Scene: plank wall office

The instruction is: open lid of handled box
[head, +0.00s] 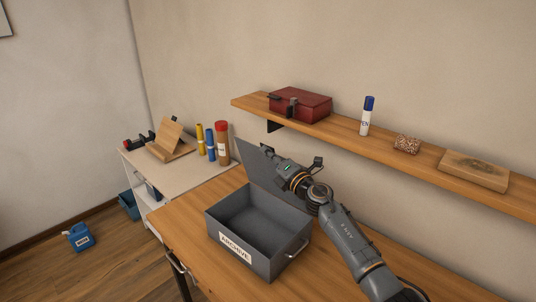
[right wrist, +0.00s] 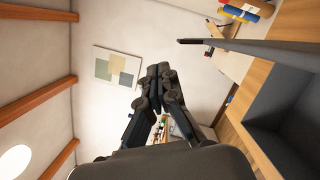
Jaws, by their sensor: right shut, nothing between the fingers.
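The grey handled box (head: 232,263), labelled ARCHIVE, stands on the wooden desk. Its lid (head: 255,175) is raised, standing up at the back of the box, and the empty inside shows. A metal handle (head: 297,250) is on its right end. My right gripper (head: 268,151) is at the raised lid's upper part, and the arm covers part of the lid. In the right wrist view its fingers (right wrist: 158,72) are shut and empty, with the lid's edge (right wrist: 255,48) apart from them to the right. My left gripper is not in view.
A wall shelf (head: 350,128) above the desk holds a red box (head: 305,106), a marker (head: 367,116), a speckled block (head: 406,144) and a wooden block (head: 474,170). Bottles (head: 222,143) stand on a side table (head: 185,178). The desk (head: 180,212) is clear left of the box.

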